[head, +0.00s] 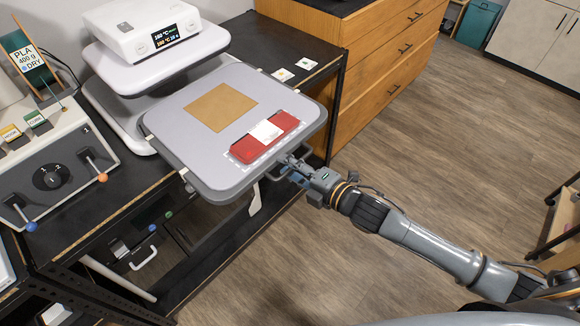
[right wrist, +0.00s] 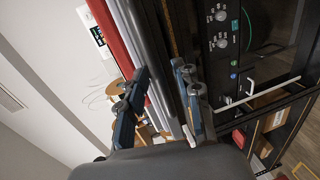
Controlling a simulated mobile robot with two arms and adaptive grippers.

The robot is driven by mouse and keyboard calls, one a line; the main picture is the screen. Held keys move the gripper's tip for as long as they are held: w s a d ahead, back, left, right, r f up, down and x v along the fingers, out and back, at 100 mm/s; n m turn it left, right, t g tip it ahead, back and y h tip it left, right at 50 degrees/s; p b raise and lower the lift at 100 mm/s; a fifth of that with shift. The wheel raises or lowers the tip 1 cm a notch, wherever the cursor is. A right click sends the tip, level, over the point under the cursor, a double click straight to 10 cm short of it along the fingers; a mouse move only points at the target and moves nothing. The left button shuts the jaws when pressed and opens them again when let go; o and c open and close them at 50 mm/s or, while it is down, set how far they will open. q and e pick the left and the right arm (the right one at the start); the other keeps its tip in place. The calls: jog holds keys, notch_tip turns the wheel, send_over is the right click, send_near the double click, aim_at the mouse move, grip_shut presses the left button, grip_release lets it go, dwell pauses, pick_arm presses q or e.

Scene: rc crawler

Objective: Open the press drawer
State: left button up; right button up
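The heat press (head: 140,40) stands on a black bench, white with a lit display. Its grey drawer (head: 180,120) sticks out from under the upper part, well clear of it. A tan square sheet (head: 220,106) and a red-and-white piece (head: 265,135) lie on the drawer. My right gripper (head: 292,172) is at the drawer's front edge, by its dark handle (head: 272,177). In the right wrist view, the fingers (right wrist: 160,75) stand apart on either side of a grey bar or edge; I cannot tell whether they touch it. My left gripper is out of view.
A lever control box (head: 50,170) stands left of the press. Small cards (head: 295,69) lie on the bench at right. A wooden drawer cabinet (head: 370,60) stands behind. The wood floor (head: 470,140) to the right is clear.

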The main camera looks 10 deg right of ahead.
jog(key=shift+s, duration=0.1)
jog(key=shift+s+d, duration=0.2)
jog(key=shift+s, duration=0.05)
jog(key=v, duration=1.1)
jog(key=shift+d, duration=0.1)
